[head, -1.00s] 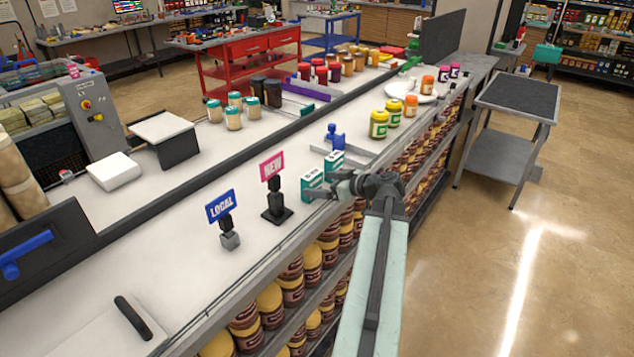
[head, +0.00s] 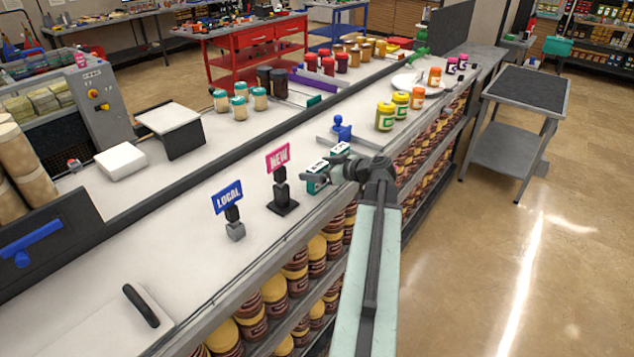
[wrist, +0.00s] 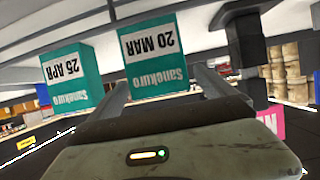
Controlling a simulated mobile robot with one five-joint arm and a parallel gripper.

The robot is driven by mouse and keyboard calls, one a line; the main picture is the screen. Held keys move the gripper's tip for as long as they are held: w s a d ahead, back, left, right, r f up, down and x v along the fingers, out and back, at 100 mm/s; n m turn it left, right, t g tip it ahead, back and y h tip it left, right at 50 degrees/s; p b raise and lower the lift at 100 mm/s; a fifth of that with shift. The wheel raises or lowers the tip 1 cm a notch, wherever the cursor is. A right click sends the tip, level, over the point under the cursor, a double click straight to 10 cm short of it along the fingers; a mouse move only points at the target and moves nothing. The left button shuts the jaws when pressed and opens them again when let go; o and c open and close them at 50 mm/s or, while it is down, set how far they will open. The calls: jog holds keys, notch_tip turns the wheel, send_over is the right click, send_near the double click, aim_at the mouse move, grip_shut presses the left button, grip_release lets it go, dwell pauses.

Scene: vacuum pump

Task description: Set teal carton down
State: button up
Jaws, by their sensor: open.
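Two teal and white cartons stand on the long counter. The near one (head: 317,180), marked 20 MAR, also shows in the wrist view (wrist: 157,62), where its print is upside down. The far one (head: 340,149), marked 25 APR, shows on the left of the wrist view (wrist: 72,76). My gripper (wrist: 162,82) is open, its fingers to either side of the 20 MAR carton's face in the wrist view. I cannot tell whether they touch it. In the head view my gripper (head: 335,170) partly hides the cartons.
A blue-handled tool (head: 341,128) and yellow-lidded jars (head: 386,115) are farther along. The counter's front edge runs close by.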

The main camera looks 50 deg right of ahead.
jog(key=shift+w, duration=0.1)
jog(key=c, duration=1.6)
notch_tip(320, 180, up, 10)
jog(key=p, duration=1)
jog(key=shift+r, duration=0.15)
notch_tip(320, 180, down, 2)
jog(key=shift+f+b, duration=0.1)
jog(key=shift+b, duration=0.7)
